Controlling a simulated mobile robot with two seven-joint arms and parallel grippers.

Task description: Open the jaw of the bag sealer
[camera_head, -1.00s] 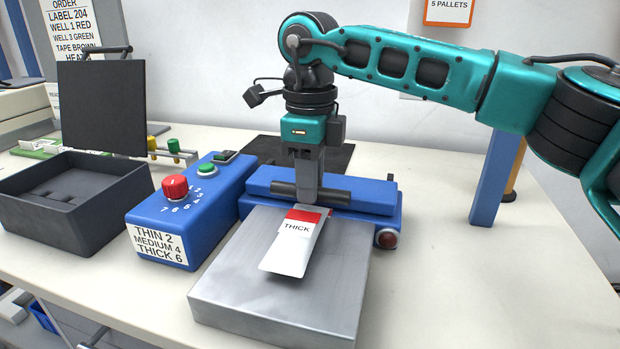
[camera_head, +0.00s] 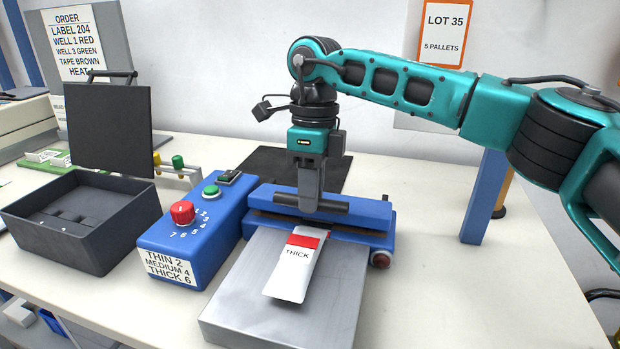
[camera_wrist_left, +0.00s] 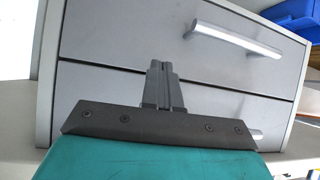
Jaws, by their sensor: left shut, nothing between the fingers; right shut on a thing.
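The blue bag sealer (camera_head: 349,233) stands on the table behind a grey metal plate (camera_head: 245,275). A dark bar handle (camera_head: 335,207) runs along the front of its upper jaw. My right gripper (camera_head: 310,207) points down and is shut on this handle. A white bag (camera_head: 296,272) with a red band, marked THICK, lies on the plate with its top end at the sealer's front. Whether the bag end is between the jaws is hard to see. My left gripper (camera_wrist_left: 164,68) is shut and empty, in front of a grey drawer unit (camera_wrist_left: 120,70) in the left wrist view.
A blue control box (camera_head: 205,235) with a red knob (camera_head: 182,212) and green button stands left of the sealer. An open dark box (camera_head: 140,215) is further left. A blue post (camera_head: 485,195) stands at the right. The table's right front is clear.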

